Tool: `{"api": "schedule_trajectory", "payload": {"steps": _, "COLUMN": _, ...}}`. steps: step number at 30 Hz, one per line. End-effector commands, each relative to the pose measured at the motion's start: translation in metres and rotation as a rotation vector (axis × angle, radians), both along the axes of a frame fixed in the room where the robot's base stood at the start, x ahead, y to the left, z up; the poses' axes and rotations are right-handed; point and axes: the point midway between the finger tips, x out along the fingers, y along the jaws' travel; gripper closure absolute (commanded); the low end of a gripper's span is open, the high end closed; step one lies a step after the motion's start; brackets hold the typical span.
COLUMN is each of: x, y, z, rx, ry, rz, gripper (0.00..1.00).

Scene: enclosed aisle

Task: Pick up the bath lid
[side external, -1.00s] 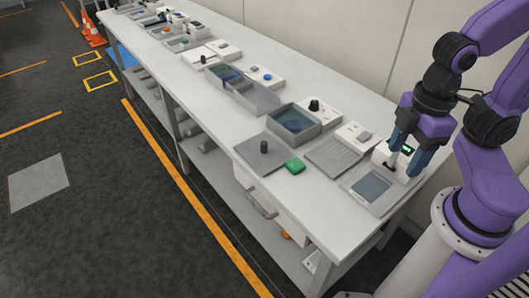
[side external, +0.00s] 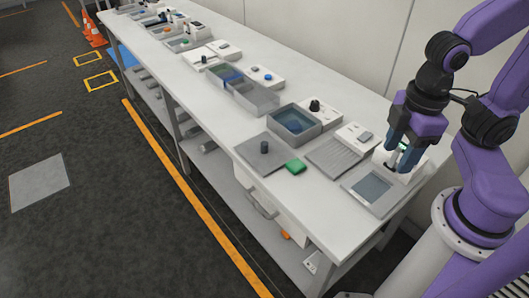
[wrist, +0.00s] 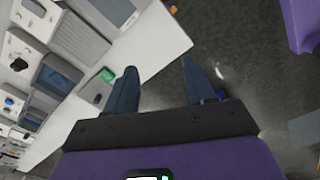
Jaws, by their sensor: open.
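The bath lid looks to be the flat grey plate (side external: 280,158) with a dark upright knob (side external: 264,147), lying on the bench in front of the open grey bath (side external: 318,130) with blue inside. In the wrist view the plate (wrist: 92,90) lies left of my fingers, partly cut up by the green block beside it. My gripper (side external: 398,161) is open and empty. It hangs over the near end of the bench, by the white box with a lit display, to the right of the lid and apart from it. In the wrist view my two fingers (wrist: 159,68) stand apart with bench edge and floor between them.
A green block (side external: 295,167) sits at the lid's right corner. A ribbed grey tray (side external: 332,155) and a plate with a dark window (side external: 372,188) lie between lid and gripper. White control boxes line the wall side. Bare bench runs along the front edge.

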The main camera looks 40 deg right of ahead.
Motion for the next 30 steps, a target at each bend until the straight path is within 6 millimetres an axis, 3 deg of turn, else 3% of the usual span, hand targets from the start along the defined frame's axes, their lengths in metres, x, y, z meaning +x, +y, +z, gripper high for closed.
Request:
{"api": "schedule_trajectory", "payload": {"steps": 18, "x": 0.168, "y": 0.066, "z": -0.016, "rx": -0.035, "ry": -0.186, "rz": -0.868, "gripper": 0.46}}
{"api": "schedule_trajectory", "payload": {"steps": 30, "x": 0.264, "y": 0.088, "z": -0.042, "rx": 0.004, "ry": -0.320, "rz": -1.426, "gripper": 0.46}}
